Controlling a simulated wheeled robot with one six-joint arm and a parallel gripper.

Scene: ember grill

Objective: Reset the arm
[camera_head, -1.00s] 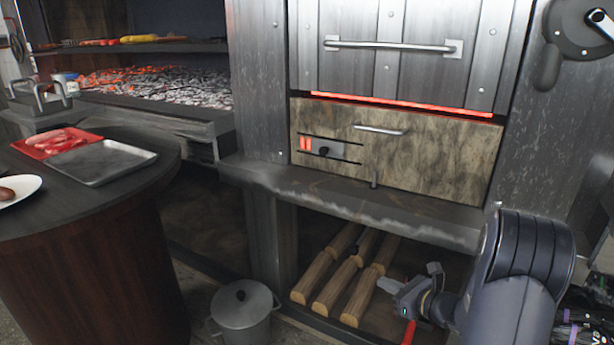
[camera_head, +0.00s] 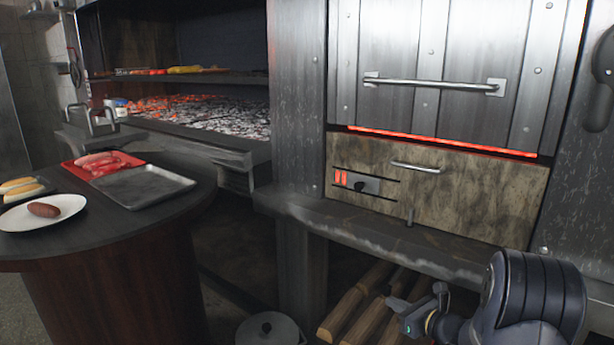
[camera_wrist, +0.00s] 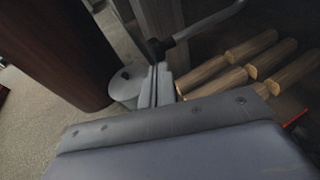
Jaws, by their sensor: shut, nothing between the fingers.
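My gripper (camera_head: 424,309) is at the lower right of the head view, in front of the logs under the oven ledge. Its fingers are shut with nothing held. My arm is folded, with a dark rounded link beside the gripper at the right. In the wrist view, my gripper's fingers (camera_wrist: 156,72) show at the centre, above a padded grey link of mine that fills the bottom.
Logs (camera_head: 356,305) lie under the stone ledge (camera_head: 370,239). A lidded metal pot (camera_head: 268,329) stands on the floor. A round counter (camera_head: 185,215) at the left holds a red tray (camera_head: 84,164), a metal tray (camera_head: 145,186) and a white plate (camera_head: 70,208). Glowing coals (camera_head: 220,115) lie behind.

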